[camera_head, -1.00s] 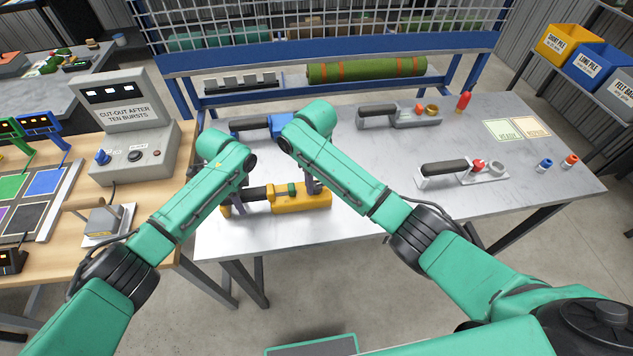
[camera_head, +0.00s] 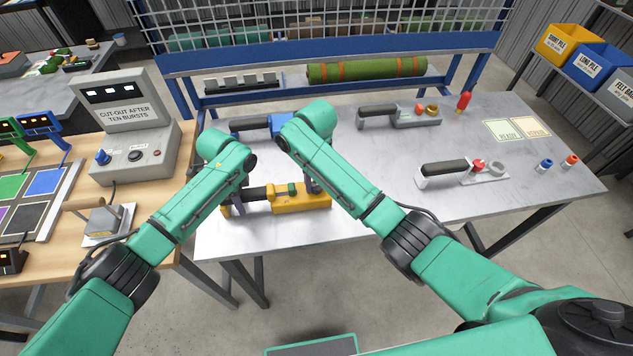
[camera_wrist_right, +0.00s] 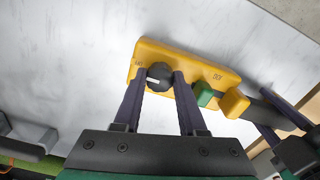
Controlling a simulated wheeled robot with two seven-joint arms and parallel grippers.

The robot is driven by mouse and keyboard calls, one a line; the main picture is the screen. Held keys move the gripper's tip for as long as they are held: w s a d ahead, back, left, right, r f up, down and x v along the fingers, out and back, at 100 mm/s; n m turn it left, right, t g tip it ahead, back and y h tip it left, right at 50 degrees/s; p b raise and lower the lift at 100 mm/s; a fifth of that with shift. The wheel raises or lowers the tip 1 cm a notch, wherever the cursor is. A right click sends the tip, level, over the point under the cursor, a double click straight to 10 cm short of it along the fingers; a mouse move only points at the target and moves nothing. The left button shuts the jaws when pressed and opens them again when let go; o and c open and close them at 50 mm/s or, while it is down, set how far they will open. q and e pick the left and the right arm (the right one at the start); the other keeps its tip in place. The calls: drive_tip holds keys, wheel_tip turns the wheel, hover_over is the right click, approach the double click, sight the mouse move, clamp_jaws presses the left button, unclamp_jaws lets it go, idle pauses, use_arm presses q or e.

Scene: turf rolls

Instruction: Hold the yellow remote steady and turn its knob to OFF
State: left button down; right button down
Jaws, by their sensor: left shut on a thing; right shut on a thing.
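The yellow remote (camera_head: 303,203) lies on the near left part of the grey bench, with a black handle (camera_head: 257,193) on its left end and a green button (camera_head: 292,188) on top. My left gripper (camera_head: 232,207) is shut on the handle; its dark fingers also show at the lower right in the right wrist view (camera_wrist_right: 285,122). My right gripper (camera_wrist_right: 160,82) is shut around the black knob (camera_wrist_right: 159,73). A white mark on the knob lies roughly along the remote's length. One label sits on each side of the knob; the lettering is too small to read surely.
A blue-bodied tool (camera_head: 281,124) lies just behind the remote, partly hidden by my right arm. Two grey tools (camera_head: 405,117) (camera_head: 484,179) lie further right. A grey cut-out box (camera_head: 130,130) stands on the wooden table at left. The bench middle is clear.

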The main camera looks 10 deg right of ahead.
sight(317, 184)
use_arm(q)
drive_tip(key=shift+f, duration=0.1)
use_arm(e)
drive_tip(key=shift+c, duration=2.3)
unclamp_jaws()
use_arm(q)
drive_tip(key=shift+s, duration=0.1)
use_arm(e)
wheel_tip(317, 184, up, 12)
use_arm(q)
drive_tip(key=shift+c, duration=1.8)
unclamp_jaws()
